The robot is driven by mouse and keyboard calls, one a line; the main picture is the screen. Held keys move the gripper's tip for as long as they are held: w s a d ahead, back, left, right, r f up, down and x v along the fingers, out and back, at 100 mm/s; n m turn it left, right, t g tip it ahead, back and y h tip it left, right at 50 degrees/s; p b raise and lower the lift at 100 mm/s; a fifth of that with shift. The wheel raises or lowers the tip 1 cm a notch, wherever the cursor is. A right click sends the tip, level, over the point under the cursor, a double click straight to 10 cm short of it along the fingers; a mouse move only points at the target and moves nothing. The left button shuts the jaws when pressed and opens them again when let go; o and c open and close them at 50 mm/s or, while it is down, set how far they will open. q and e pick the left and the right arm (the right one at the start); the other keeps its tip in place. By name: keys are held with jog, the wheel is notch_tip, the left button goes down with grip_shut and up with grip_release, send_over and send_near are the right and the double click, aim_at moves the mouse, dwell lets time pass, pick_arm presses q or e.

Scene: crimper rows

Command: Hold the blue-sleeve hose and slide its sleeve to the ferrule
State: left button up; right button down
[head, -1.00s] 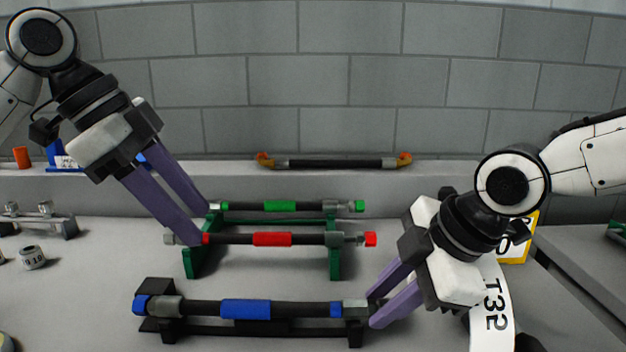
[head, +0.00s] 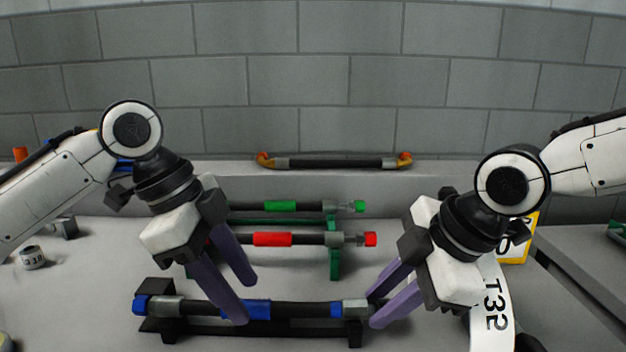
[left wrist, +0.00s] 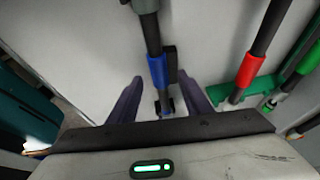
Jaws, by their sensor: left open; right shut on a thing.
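The blue-sleeve hose (head: 298,309) is black and lies across a black rack (head: 270,331) at the front. My right gripper (head: 374,309) is shut on the hose's right end. My left gripper (head: 245,302) is open over the hose, at the sleeve's left part. In the left wrist view the blue sleeve (left wrist: 159,70) lies between the two open fingers (left wrist: 160,92), with space on both sides.
Behind, a red-sleeve hose (head: 272,239) and a green-sleeve hose (head: 280,206) rest on a green rack (head: 335,262). A black hose with orange ends (head: 335,164) lies on the back ledge.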

aim_at(208, 302)
pick_arm(q)
jog(key=shift+x, duration=1.25)
jog(key=c, duration=1.1)
jog(key=shift+a, duration=3.1)
pick_arm(e)
jog(key=shift+d, duration=0.1)
pick_arm(q)
jog(key=o, duration=1.1)
jog(key=shift+c, duration=0.2)
